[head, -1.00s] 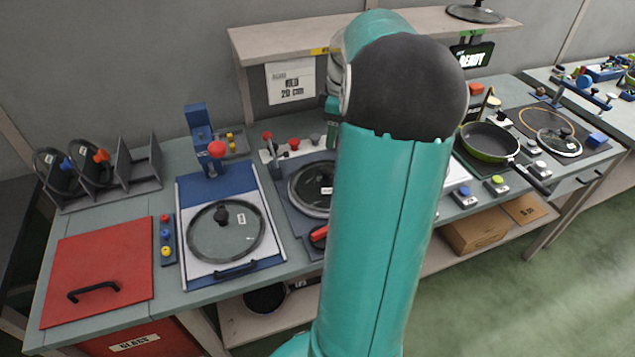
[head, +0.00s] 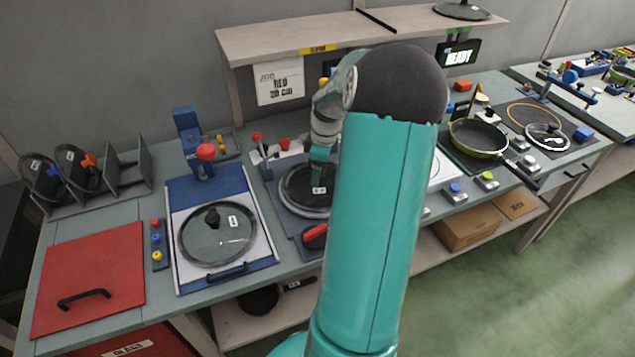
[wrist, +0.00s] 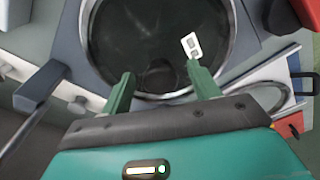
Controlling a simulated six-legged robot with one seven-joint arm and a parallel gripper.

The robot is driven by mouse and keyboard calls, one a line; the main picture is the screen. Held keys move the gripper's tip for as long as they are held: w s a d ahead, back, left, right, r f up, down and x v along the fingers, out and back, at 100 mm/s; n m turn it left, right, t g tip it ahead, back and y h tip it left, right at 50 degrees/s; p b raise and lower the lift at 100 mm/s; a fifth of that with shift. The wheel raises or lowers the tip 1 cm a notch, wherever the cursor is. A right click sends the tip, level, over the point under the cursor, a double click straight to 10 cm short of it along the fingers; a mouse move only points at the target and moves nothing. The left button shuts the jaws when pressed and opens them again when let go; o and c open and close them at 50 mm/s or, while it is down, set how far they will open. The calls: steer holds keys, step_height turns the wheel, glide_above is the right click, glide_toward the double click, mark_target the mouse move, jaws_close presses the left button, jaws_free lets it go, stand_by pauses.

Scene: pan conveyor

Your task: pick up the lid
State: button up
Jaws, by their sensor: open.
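A round dark glass lid with a pale rim and white tag (head: 308,186) lies flat at the middle station, partly hidden by my arm. In the wrist view the lid (wrist: 130,35) fills the upper middle, and a dark round shape like its knob shows between my fingers. My gripper (wrist: 158,76) is open, with one green finger on each side of that shape; whether they touch the lid cannot be told. In the head view my gripper is mostly hidden behind my arm. Another glass lid (head: 205,246) with a black knob lies on the blue-and-white tray at left.
A red-knobbed blue press (head: 194,145) stands behind the left tray. A red panel with a black handle (head: 90,265) is at far left, near a rack holding lids (head: 85,185). A pan (head: 478,140) sits at right. A shelf (head: 300,40) overhangs the back.

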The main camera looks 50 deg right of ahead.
steer(key=shift+f, duration=0.15)
steer(key=shift+c, duration=0.2)
jaws_close()
